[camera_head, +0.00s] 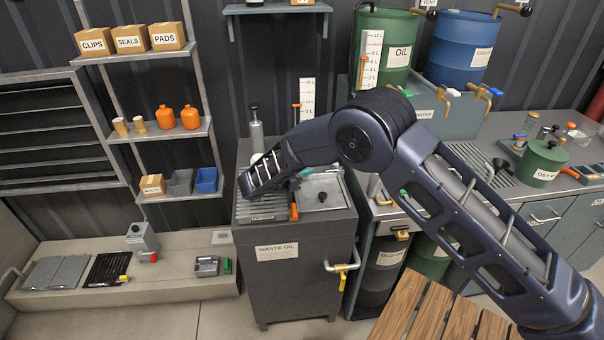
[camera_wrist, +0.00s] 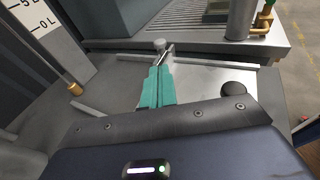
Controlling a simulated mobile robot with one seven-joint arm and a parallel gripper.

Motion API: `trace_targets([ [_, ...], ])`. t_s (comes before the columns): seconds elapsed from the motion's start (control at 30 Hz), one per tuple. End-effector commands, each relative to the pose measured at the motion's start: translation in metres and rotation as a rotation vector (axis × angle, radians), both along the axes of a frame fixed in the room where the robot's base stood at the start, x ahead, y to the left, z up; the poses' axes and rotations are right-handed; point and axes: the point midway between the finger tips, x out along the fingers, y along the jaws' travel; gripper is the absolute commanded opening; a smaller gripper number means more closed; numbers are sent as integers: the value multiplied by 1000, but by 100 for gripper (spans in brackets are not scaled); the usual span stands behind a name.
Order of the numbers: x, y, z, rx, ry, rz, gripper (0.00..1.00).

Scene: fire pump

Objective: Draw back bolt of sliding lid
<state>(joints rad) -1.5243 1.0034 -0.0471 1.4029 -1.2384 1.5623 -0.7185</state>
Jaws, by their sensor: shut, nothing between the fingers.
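The sliding lid (camera_head: 328,184) is a flat pale metal plate with a black knob, on top of the grey waste oil cabinet (camera_head: 280,285). In the wrist view the lid (camera_wrist: 205,80) lies beneath and right of my fingers, its black knob (camera_wrist: 235,90) at the right. My gripper (camera_wrist: 160,68) has teal fingers, closed together and empty. A small metal knob on a short rod (camera_wrist: 160,44), which looks like the bolt, shows just beyond the fingertips; I cannot tell whether they touch. In the head view my gripper (camera_head: 304,173) is at the lid's back left edge and the bolt is not clear.
An orange handle (camera_head: 294,212) stands left of the lid, beside a grating (camera_head: 262,212). A white gauge (camera_head: 306,98) rises behind the cabinet. A bench with a green pot (camera_head: 544,163) is at the right.

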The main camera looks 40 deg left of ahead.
Motion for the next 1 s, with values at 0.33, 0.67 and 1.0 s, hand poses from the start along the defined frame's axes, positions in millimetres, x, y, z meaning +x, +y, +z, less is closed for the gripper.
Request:
trace_targets([
  [0.33,58,-19,-12,-2,1,-2,0],
  [0.67,88,-29,-18,0,1,0,0],
  [1.0,91,-30,-18,-1,0,1,0],
])
